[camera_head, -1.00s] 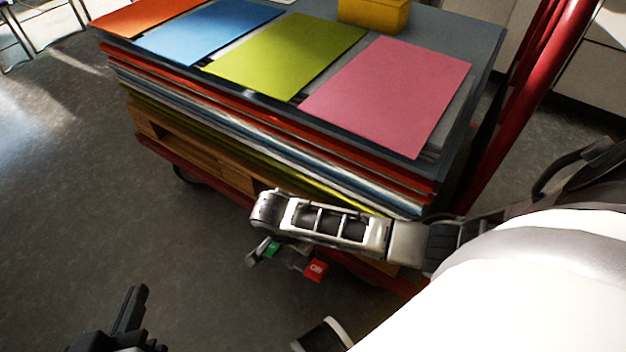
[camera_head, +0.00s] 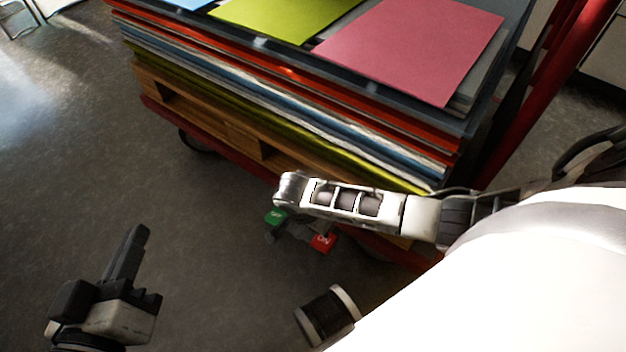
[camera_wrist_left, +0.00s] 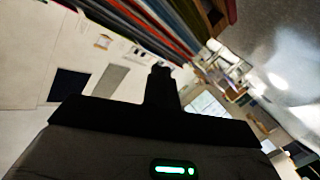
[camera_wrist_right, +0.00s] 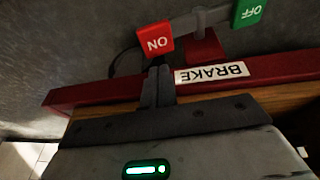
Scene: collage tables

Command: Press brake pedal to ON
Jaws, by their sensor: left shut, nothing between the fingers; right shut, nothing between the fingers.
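The brake pedal has a red ON pad (camera_head: 323,242) and a green OFF pad (camera_head: 276,217), low beside the cart under my right arm. In the right wrist view the ON pad (camera_wrist_right: 155,42) and OFF pad (camera_wrist_right: 249,12) appear upside down near a BRAKE label (camera_wrist_right: 212,73). My right gripper (camera_wrist_right: 160,70) is shut and empty, its tips at the ON pad's lower picture edge; I cannot tell whether they touch. My right arm hides its fingers in the head view. My left gripper (camera_head: 138,234) is shut and empty over the floor, well left of the pedal.
The red-framed cart (camera_head: 225,153) carries a wooden pallet (camera_head: 205,118) and stacked coloured sheets, with a pink sheet (camera_head: 412,45) on top. A red handle post (camera_head: 548,85) rises at right. The floor left of the cart is clear.

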